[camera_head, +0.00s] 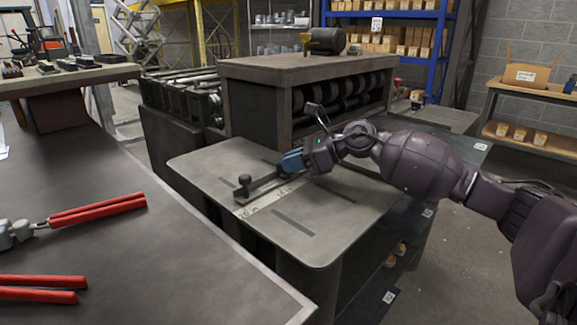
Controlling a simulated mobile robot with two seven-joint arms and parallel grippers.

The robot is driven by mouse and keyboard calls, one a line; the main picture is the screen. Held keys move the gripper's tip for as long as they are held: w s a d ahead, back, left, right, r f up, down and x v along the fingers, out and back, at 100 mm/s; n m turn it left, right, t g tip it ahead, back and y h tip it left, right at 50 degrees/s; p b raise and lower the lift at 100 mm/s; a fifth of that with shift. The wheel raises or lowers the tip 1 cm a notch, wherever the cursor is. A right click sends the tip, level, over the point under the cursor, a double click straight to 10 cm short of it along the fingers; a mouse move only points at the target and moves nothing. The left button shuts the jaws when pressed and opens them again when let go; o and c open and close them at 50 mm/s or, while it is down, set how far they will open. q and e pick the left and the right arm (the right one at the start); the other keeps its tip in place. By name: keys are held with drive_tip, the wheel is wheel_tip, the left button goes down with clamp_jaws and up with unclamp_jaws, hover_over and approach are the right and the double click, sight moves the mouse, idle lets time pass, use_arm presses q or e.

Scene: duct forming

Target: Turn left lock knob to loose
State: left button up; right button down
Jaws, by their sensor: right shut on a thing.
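A dark bar (266,183) lies across the grey metal table top (215,160), beside a pale ruler strip (262,202). A black lock knob (245,182) stands upright at the bar's near left end, with nothing touching it. My right arm reaches in from the right. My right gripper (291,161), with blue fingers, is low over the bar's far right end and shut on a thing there. The fingers hide that thing; from its place it looks like the knob at that end. My left gripper is not in view.
Red-handled snips (95,210) lie on the dark workbench (130,260) in the left foreground. A brown-topped cabinet (300,66) with rolls inside stands just behind the table top. The table's front right part is clear, apart from dark slots.

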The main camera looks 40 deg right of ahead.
drive_tip(key=shift+n+g+y+b, duration=0.4)
drive_tip(key=shift+n+g+y, duration=0.1)
drive_tip(key=shift+n+g, duration=0.3)
drive_tip(key=c, duration=1.2)
unclamp_jaws()
drive_tip(key=shift+d, duration=0.1)
drive_tip(key=shift+r, duration=0.1)
drive_tip(key=shift+r, duration=0.15)
